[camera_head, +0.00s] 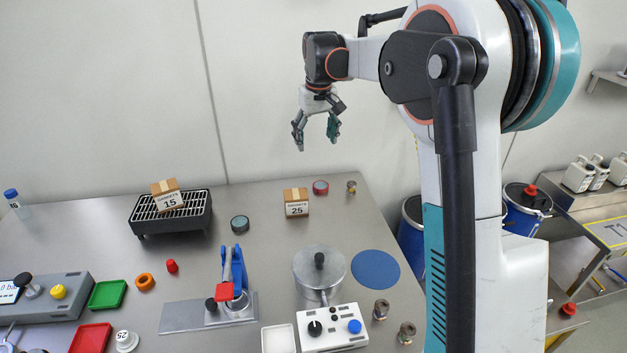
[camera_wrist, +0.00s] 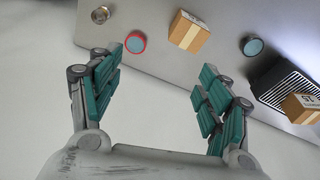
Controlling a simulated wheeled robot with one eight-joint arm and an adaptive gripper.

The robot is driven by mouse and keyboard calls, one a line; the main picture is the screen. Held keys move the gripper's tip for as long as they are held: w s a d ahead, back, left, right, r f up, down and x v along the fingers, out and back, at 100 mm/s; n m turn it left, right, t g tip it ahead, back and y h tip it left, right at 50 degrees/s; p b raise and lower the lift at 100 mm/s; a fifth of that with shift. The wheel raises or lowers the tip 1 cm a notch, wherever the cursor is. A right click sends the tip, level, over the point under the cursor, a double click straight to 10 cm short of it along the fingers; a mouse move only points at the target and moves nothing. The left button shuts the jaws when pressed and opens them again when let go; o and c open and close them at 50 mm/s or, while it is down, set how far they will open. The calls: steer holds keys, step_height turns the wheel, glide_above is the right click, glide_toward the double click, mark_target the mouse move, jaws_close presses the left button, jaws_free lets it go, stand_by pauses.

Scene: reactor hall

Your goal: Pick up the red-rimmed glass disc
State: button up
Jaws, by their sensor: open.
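The red-rimmed glass disc (camera_head: 320,187) lies flat on the steel table near its back edge, right of a cardboard box marked 25. It also shows in the wrist view (camera_wrist: 136,42), between a brass fitting and the box. My gripper (camera_head: 316,143) hangs above the back of the table, fingers pointing down, open and empty. In the wrist view the teal-padded fingers (camera_wrist: 160,72) are spread wide, and the disc lies beyond them, towards the top and nearer the left finger. Nothing covers the disc.
The box marked 25 (camera_head: 296,202) stands close beside the disc, and a small brass fitting (camera_head: 351,187) is on its other side. A dark-rimmed disc (camera_head: 240,223) lies further left. A black grill (camera_head: 171,213) carries another box (camera_head: 166,195). A lidded pot (camera_head: 319,268) stands nearer the front.

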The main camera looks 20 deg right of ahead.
steer(key=w+d+f+g+p, duration=0.1)
steer(key=w+d+f+p, duration=0.1)
steer(key=w+d+f, duration=0.4)
steer(key=g+p, duration=0.1)
glide_above(321, 185)
step_height(321, 185, down, 4)
steer(key=f, duration=0.3)
steer(key=f+b, duration=0.1)
steer(key=f, duration=0.1)
steer(key=f+b, duration=0.1)
steer(key=f, duration=0.2)
steer(key=shift+s+d+f, duration=0.1)
steer(key=shift+d+f, duration=0.15)
steer(key=shift+f, duration=0.05)
steer(key=shift+w+a+f+b, duration=0.15)
steer(key=shift+f+b, duration=0.35)
steer(key=shift+f, duration=0.8)
steer(key=shift+w+a+f+b, duration=0.1)
steer(key=shift+f+b, duration=0.35)
steer(key=shift+f, duration=0.85)
steer(key=c, duration=1.2)
